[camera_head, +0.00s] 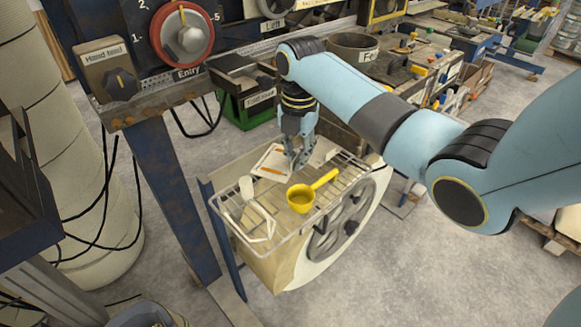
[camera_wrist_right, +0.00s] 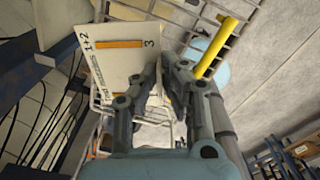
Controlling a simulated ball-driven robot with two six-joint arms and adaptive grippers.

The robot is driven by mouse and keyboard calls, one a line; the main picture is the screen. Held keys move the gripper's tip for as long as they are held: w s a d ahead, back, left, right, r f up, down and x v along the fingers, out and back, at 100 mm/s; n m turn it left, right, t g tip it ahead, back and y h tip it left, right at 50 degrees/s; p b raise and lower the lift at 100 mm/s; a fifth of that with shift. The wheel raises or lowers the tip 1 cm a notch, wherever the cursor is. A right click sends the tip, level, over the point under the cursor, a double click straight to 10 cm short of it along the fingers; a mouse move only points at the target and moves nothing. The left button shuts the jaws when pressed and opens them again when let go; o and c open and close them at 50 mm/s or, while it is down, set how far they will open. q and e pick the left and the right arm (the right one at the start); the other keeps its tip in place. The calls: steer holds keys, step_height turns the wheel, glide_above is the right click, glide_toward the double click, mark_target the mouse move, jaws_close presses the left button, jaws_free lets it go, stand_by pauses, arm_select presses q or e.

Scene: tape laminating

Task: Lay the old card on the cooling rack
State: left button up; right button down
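The old card (camera_head: 272,158), white with orange strips, is over the far left part of the cooling rack (camera_head: 322,197). In the right wrist view the card (camera_wrist_right: 112,62) faces the camera, with "1+2" and "3" printed on it. My right gripper (camera_head: 296,160) points down at the card's right edge. In the wrist view its fingertips (camera_wrist_right: 163,72) are close together there, and one finger covers part of the card. I cannot tell whether they pinch it or whether the card rests fully on the wires. My left gripper is out of view.
A white item (camera_head: 247,188) lies at the rack's left. The machine with the red-ringed dial (camera_head: 183,35) stands behind left. Grey floor is clear at front right.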

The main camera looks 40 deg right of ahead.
mark_target(296, 181)
step_height(296, 181, down, 4)
steer(key=shift+w+r, duration=0.15)
steer(key=shift+f, duration=0.6)
steer(key=c, duration=1.6)
jaws_free()
steer(key=shift+o, duration=0.6)
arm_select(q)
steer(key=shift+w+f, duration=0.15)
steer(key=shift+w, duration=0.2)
arm_select(e)
step_height(296, 181, up, 12)
steer(key=shift+r, duration=0.1)
steer(key=shift+s, duration=0.2)
